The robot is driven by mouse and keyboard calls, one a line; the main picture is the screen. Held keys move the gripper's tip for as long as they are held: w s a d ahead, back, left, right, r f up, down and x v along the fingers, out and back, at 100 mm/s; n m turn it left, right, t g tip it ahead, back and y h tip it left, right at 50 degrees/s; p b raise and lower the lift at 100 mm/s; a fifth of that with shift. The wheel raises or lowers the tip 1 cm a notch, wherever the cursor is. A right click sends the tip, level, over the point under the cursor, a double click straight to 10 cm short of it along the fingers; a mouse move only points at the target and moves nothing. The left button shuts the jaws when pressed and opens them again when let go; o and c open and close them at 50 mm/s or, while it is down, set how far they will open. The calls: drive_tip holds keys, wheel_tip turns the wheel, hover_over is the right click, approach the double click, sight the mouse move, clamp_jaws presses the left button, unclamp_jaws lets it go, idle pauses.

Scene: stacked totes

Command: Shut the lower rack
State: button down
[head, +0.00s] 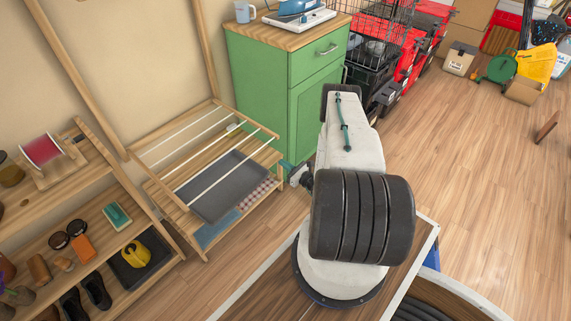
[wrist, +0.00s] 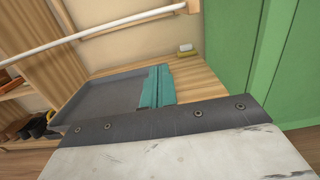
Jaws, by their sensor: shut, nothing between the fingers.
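A low wooden stand (head: 277,150) with white rods across its top stands against the wall, left of the green cabinet. A flat grey tray-like piece (head: 222,188) shows beneath the rods; it also shows in the wrist view (wrist: 100,95). I cannot tell which part is the lower rack, nor how far out it is. My gripper (head: 284,165) is at the stand's right end, mostly hidden behind my arm. In the wrist view its teal fingers (wrist: 156,86) are shut and empty, overlapping the grey piece's right side. I cannot tell whether they touch it.
The green cabinet (head: 308,110) stands close behind my gripper. A white rod (wrist: 95,33) crosses the upper wrist view. A wooden shelf (head: 150,218) with shoes and small items is at left. Open wooden floor (head: 460,180) lies at right.

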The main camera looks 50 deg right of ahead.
drive_tip(key=w+r, duration=0.4)
drive_tip(key=w, duration=0.3)
drive_tip(key=shift+w+a+r, duration=0.15)
drive_tip(key=shift+r, duration=0.05)
